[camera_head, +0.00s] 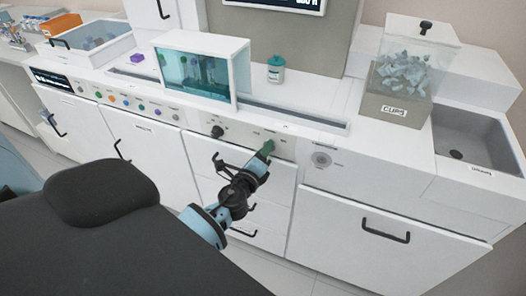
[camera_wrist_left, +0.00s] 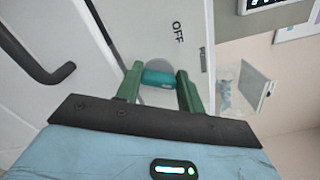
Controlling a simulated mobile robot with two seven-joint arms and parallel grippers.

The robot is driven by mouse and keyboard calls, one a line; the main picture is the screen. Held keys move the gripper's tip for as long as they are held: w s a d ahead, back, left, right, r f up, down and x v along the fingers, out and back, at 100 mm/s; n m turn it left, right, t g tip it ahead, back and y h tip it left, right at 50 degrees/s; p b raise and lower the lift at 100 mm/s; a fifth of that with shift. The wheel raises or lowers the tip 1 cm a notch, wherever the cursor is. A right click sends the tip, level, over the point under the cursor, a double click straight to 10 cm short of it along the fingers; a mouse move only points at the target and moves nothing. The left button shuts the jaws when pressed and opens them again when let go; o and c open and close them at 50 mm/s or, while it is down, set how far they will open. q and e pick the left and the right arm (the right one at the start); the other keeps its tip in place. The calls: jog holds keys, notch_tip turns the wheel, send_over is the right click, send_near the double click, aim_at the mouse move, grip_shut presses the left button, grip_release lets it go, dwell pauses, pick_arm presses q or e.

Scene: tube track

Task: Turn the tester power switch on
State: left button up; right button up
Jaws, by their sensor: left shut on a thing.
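The tester power switch (camera_wrist_left: 160,78) shows in the left wrist view as a teal handle between my green fingers, in front of a pale round plate. The word OFF is printed on the panel beside it. My left gripper (camera_wrist_left: 158,84) is shut on this handle. In the head view, my left gripper (camera_head: 266,149) is at the front panel below the counter, and its fingers hide the switch. My right gripper is in neither view.
A black knob (camera_head: 217,131) is to the left on the same panel and a grey round dial (camera_head: 321,159) to the right. Drawer handles (camera_head: 240,232) stick out below. A glass-fronted box (camera_head: 203,72), a teal-labelled bottle (camera_head: 276,70) and a CUPS bin (camera_head: 395,108) stand above.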

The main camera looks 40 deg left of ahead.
pick_arm(q)
jog(key=shift+m, duration=1.5)
jog(key=shift+p, duration=0.3)
jog(key=o, duration=1)
jog(key=v, duration=0.7)
jog(key=shift+s, duration=0.4)
